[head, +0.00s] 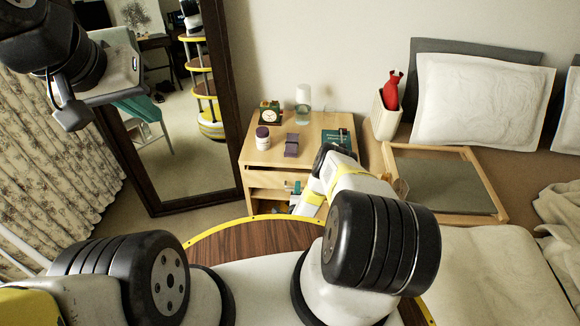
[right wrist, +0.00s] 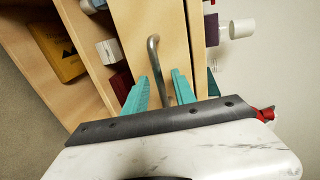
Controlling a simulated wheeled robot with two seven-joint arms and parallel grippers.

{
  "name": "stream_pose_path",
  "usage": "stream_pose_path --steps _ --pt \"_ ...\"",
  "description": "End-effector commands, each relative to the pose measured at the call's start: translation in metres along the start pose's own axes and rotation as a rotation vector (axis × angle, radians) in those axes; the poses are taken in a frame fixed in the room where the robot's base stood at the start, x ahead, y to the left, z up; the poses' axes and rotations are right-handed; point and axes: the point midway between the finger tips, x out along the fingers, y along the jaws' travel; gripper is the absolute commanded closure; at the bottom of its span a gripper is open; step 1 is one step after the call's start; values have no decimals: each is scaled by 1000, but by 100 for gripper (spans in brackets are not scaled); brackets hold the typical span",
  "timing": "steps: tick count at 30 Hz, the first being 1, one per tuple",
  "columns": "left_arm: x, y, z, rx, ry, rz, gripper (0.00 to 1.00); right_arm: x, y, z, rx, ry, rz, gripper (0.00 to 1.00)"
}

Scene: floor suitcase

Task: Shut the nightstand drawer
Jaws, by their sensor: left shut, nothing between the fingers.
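The wooden nightstand (head: 262,158) stands in the middle of the head view. Its drawer front (right wrist: 132,25) shows in the right wrist view, with a bent metal bar handle (right wrist: 153,52). No drawer interior shows, and I cannot tell how far out the drawer is. My right gripper (right wrist: 156,82) is open at the drawer front, its teal fingers apart on either side of the handle. My left gripper (head: 150,109) is raised at the upper left, in front of the mirror, shut and empty.
A clock (head: 269,113), white jar (head: 262,138), purple item (head: 291,145), glass-like lamp (head: 303,100) and teal book (head: 337,138) stand on the nightstand. A wooden tray (head: 485,178) lies on the bed to the right. A framed mirror (head: 222,75) stands left. The open lower shelf holds a yellow book (right wrist: 55,52).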

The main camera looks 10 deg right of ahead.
Motion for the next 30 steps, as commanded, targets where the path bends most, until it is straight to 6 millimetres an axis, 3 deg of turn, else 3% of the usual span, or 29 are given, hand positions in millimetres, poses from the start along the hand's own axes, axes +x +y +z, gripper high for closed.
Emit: stream_pose_path --steps 2,7,30 --pt "0 0 0 0 0 0 100 0 0 0 0 0 0 68" --pt "0 0 0 0 0 0 100 0 0 0 0 0 0 99" --pt "0 0 0 0 0 0 100 0 0 0 0 0 0 100"
